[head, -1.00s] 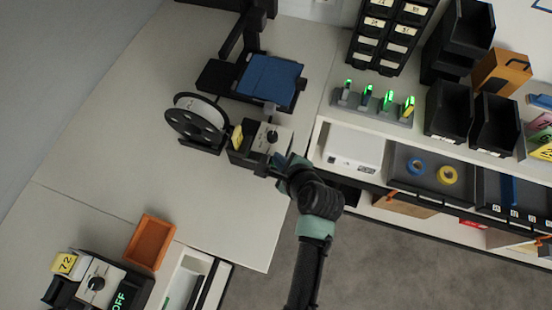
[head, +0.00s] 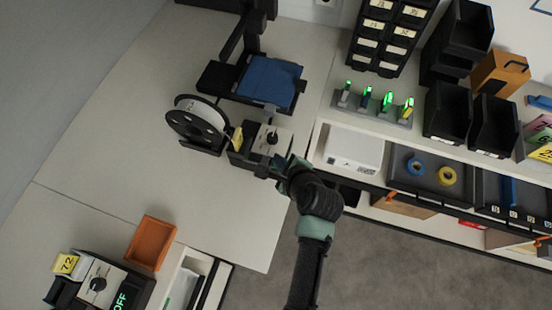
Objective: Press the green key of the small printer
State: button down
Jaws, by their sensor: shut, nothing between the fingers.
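A printer with a blue bed (head: 270,82) and a black frame stands at the back of the white table. In front of it is a small black box (head: 243,157) with a pale top, a dark knob and a yellow tag; I cannot tell whether it belongs to the printer. No green key can be made out on either. My gripper (head: 280,168) is shut and empty at the right front side of this box. The fingertips are small and partly hidden, so I cannot tell whether they touch it.
A black spool (head: 197,125) stands left of the box. A similar knobbed unit (head: 100,280) with a green OFF display and an orange tray (head: 150,243) are at lower left. A white box (head: 353,150) sits on the right shelf. The table's middle is clear.

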jog(key=shift+r+p, duration=0.45)
jog(key=shift+r, duration=0.15)
notch_tip(320, 180, up, 5)
jog(key=p, duration=0.5)
jog(key=shift+p, duration=0.3)
jog(key=shift+w, duration=0.1)
dwell(0.4)
